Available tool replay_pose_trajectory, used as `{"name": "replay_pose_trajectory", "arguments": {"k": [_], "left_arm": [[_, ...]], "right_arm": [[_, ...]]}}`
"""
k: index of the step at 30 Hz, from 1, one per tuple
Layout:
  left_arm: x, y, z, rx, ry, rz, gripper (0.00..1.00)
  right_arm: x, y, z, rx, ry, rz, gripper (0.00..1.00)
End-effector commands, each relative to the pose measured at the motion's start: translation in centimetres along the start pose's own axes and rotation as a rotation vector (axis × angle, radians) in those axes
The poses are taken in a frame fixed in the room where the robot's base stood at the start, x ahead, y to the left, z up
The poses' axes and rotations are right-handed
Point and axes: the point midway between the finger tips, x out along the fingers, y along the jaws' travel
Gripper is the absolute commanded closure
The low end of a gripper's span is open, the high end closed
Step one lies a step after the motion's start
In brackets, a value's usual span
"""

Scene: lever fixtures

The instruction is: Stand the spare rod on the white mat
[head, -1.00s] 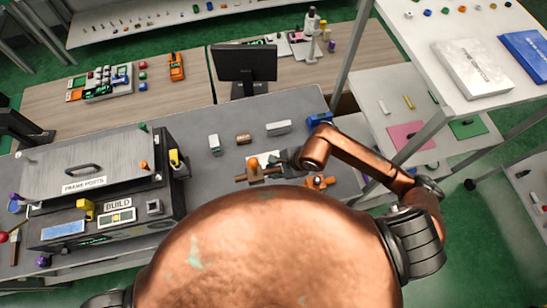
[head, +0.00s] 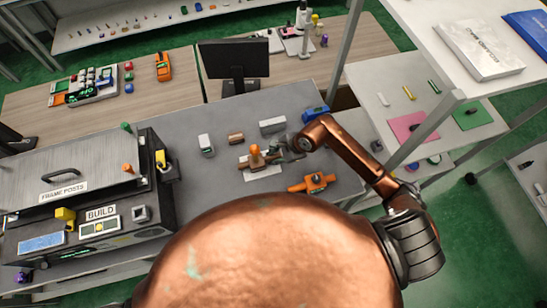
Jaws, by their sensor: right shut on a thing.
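My right gripper (head: 268,158) reaches in from the right over the grey table. It is shut on a small orange-topped piece (head: 255,152), which looks like the spare rod. The piece seems roughly upright, with brown parts beside its lower end. The white mat (head: 264,173) lies under and just in front of the gripper and is partly covered. Whether the rod's foot touches the mat cannot be told. My left gripper is not in view.
Grey blocks (head: 273,125) (head: 206,145), a brown block (head: 236,138) and a blue item (head: 315,113) lie behind. A FRAME POSTS box (head: 90,175) stands left, a monitor (head: 235,60) at the back.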

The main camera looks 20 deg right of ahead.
Motion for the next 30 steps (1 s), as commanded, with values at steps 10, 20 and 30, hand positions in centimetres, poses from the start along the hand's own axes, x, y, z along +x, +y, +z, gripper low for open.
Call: {"name": "replay_pose_trajectory", "arguments": {"k": [10, 20, 30], "left_arm": [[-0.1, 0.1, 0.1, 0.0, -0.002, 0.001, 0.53], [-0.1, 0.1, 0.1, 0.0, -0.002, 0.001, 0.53], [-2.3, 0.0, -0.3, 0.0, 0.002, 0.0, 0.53]], "right_arm": [[-0.1, 0.0, -0.1, -0.001, 0.003, 0.0, 0.72], [-0.1, 0.0, 0.0, -0.001, 0.002, 0.0, 0.64], [-4.3, -0.2, 0.0, -0.003, 0.006, -0.002, 0.64]]}}
